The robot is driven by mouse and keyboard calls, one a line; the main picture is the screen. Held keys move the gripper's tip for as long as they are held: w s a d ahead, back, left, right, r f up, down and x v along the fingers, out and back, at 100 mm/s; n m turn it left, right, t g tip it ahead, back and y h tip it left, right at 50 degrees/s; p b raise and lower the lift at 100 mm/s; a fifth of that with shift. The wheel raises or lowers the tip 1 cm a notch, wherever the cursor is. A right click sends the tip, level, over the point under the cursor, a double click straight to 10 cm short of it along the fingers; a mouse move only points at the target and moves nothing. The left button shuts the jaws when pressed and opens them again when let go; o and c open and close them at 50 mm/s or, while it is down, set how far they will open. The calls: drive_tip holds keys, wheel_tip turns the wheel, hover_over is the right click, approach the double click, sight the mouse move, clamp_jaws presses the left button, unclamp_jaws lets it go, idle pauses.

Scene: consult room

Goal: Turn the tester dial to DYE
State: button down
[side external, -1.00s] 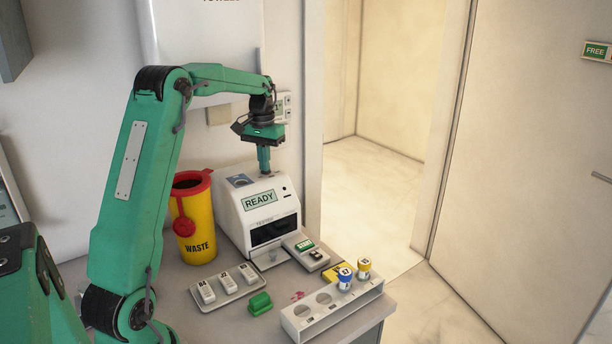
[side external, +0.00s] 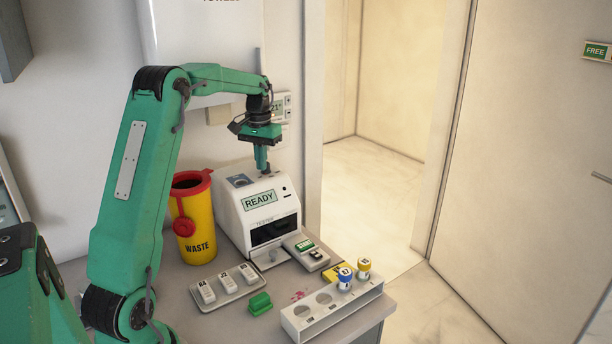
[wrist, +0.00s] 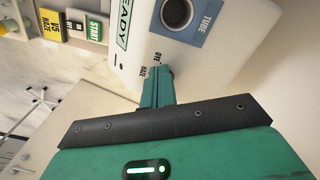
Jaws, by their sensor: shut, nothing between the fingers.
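The white tester (side external: 232,208) stands on the counter with READY on its screen (side external: 260,200). It also shows in the wrist view (wrist: 225,65), with the letters DYE and HAZE printed by the dial's place. My gripper (side external: 264,171) points straight down at the tester's top, to the right of the tube well. In the wrist view my gripper (wrist: 155,74) is shut, its fingertips right beside those letters. The fingers hide the dial, so its setting cannot be seen. I cannot tell whether the fingertips touch it.
A yellow waste bin (side external: 196,232) stands left of the tester. In front are a tray of white pieces (side external: 226,291), a green block (side external: 260,304), a START button box (side external: 305,249) and a rack (side external: 306,325) with two capped tubes. The counter ends at the right.

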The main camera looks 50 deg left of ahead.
drive_tip(key=shift+s+a, duration=0.1)
drive_tip(key=shift+a, duration=0.15)
drive_tip(key=shift+s+d, duration=0.15)
drive_tip(key=shift+s, duration=0.25)
drive_tip(key=shift+r, duration=0.1)
drive_tip(key=shift+r, duration=2.95)
